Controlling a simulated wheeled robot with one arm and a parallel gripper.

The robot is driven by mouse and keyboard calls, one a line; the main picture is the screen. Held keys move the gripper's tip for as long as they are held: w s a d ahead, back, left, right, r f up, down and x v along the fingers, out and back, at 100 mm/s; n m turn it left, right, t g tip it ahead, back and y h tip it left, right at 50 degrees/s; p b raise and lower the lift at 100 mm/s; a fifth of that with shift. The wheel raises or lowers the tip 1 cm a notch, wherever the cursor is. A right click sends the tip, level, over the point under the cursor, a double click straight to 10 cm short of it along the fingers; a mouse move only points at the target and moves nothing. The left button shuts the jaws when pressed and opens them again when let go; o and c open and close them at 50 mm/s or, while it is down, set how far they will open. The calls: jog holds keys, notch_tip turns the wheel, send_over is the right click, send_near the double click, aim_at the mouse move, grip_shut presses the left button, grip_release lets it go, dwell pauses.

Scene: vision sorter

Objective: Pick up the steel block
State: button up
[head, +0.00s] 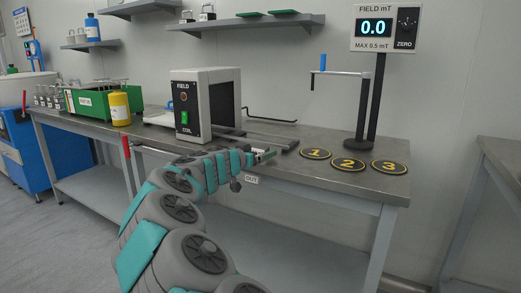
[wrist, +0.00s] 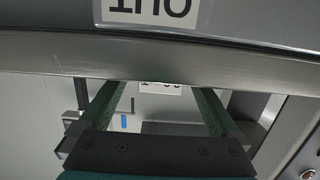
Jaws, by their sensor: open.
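I cannot make out a steel block for certain in either view. My gripper (head: 266,156) is at the front edge of the workbench, right of the field coil box (head: 205,103) and close to the OUT label (head: 251,180). In the wrist view, the two green fingers of my gripper (wrist: 160,88) are spread apart, with no object held between them. The OUT label (wrist: 150,10) shows upside down at the top there, above the bench edge (wrist: 160,55). The coil opening is dark inside.
A stand (head: 365,110) carries a field display (head: 374,27) reading 0.0. A wall shelf (head: 253,23) hangs above.

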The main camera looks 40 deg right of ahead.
jog(key=shift+x, duration=0.75)
grip_shut()
dwell(0.4)
